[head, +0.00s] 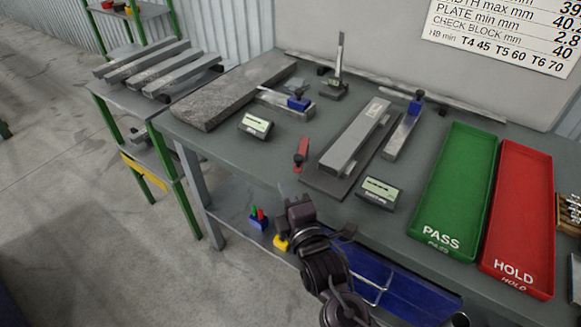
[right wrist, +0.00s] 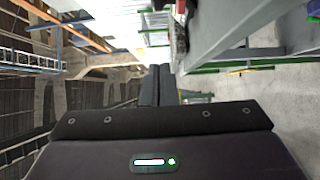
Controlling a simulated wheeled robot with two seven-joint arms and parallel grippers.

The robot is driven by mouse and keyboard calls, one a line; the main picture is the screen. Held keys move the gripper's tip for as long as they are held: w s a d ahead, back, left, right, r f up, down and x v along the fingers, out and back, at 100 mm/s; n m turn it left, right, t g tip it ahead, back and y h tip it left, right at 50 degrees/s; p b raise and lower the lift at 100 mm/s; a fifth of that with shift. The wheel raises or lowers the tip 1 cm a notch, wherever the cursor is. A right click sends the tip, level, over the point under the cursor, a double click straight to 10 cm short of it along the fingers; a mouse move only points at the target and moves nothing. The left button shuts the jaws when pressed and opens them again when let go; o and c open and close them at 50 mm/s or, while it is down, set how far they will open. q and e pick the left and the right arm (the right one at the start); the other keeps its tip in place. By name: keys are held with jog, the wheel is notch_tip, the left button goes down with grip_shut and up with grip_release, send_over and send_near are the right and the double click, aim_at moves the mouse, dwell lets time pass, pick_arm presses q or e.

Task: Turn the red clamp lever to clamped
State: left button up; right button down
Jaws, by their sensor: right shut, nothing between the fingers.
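The red clamp lever (head: 301,153) is a small red bar near the middle of the grey-green table (head: 240,165), left of the dark plate that carries a long metal block. It lies lengthwise, roughly toward the table's front edge. My right gripper (head: 283,192) is in front of the table edge, nearer to me than the lever and apart from it. Its fingers also show in the right wrist view (right wrist: 156,85), shut and empty. I cannot clearly make out the lever in the right wrist view. My left gripper is not in view.
Two small display boxes (head: 256,126) (head: 377,192) stand either side of the lever. Green PASS (head: 450,185) and red HOLD (head: 518,215) trays are at right.

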jog(key=p+x, duration=0.2)
jog(key=x, duration=0.7)
jog(key=d+p, duration=0.1)
jog(key=d, duration=0.3)
jog(key=shift+s+d+p, duration=0.1)
jog(key=shift+s+p, duration=0.1)
jog(key=shift+p, duration=0.1)
jog(key=shift+w, duration=0.1)
jog(key=shift+d+n+y, duration=0.3)
jog(key=shift+d+y, duration=0.05)
jog(key=shift+y, duration=0.15)
